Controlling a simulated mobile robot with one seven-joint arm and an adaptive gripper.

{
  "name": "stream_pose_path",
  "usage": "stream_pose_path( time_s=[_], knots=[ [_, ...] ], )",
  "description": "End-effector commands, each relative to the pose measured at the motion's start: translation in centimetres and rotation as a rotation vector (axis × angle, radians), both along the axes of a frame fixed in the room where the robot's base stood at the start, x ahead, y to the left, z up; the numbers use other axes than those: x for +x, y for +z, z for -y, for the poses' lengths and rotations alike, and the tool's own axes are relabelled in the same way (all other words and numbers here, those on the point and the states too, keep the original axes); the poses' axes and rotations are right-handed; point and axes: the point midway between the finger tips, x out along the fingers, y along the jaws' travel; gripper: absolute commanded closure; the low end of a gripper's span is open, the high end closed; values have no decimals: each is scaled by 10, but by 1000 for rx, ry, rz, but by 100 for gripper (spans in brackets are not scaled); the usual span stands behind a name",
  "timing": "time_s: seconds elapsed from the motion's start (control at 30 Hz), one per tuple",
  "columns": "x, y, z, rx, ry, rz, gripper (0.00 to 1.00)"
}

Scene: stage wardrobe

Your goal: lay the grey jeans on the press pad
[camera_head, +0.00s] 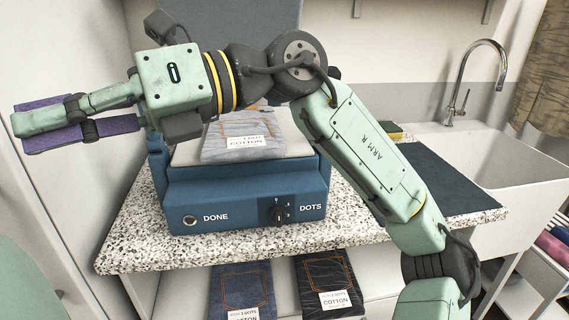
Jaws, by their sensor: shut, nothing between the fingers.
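The grey jeans (225,147) lie folded on the pale press pad (299,146) of the blue press, with a white "COTTON" label on top. My arm crosses in front and hides their back part. My gripper (24,128) is at the far left, clear of the jeans and pointing left. Its purple-padded fingers are shut and hold nothing.
The press body (245,195) has a "DONE" button and a "DOTS" knob. Its raised lid (250,15) stands behind. Blue jeans (241,283) and black jeans (326,274) lie below the speckled counter (150,245). A dark mat (445,180) and sink (520,165) are at right.

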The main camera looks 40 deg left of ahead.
Motion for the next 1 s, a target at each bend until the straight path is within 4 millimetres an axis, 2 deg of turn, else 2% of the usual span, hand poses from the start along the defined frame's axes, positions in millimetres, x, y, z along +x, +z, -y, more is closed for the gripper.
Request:
stream_pose_path(
  time_s=[0.03,0.07,0.1,0.17,0.2,0.3,0.4,0.43,0.5,0.63,0.77,1.0],
  knots=[
    [23,-19,-13,-59,-96,148,100],
    [38,-31,-19,-100,-149,229,100],
    [62,-45,-25,-163,-223,335,100],
    [103,-64,-26,-267,-336,487,100],
    [132,-73,-23,-344,-415,579,100],
    [198,-86,-1,-536,-597,767,100],
    [247,-86,29,-702,-741,891,100],
    [257,-85,38,-742,-776,916,100],
    [274,-82,53,-814,-835,960,100],
    [287,-81,67,-875,-881,992,100],
    [289,-93,64,-881,-881,993,100],
    [292,-139,51,-877,-875,992,100]
  ],
)
